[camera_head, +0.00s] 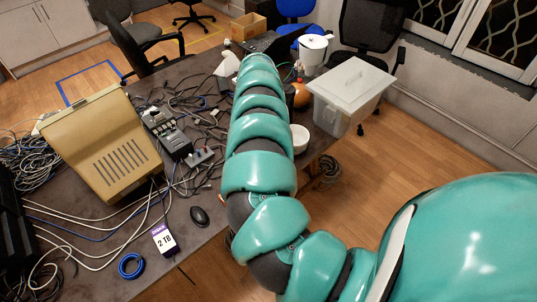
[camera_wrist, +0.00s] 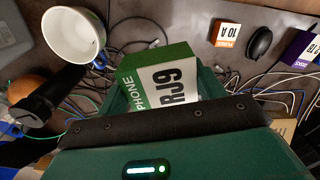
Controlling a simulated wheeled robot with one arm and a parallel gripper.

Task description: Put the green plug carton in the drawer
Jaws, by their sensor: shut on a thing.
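The green plug carton (camera_wrist: 160,80), green and white with "PHONE" and "RJ9" printed on it, shows in the wrist view. My gripper (camera_wrist: 165,98) is shut on it, and the carton sticks out past the dark edge of the gripper body. Cables and the grey tabletop (camera_wrist: 180,22) lie beyond it. In the head view my arm stretches away over the table, and its far end and the carton cannot be made out there. I cannot make out a drawer in either view.
A white cup (camera_wrist: 75,35), a black mouse (camera_wrist: 260,42) and an orange-and-white box (camera_wrist: 228,33) lie around the carton in the wrist view. A beige case (camera_head: 100,145) and many cables crowd the table's left. A lidded clear bin (camera_head: 350,92) stands right of my arm.

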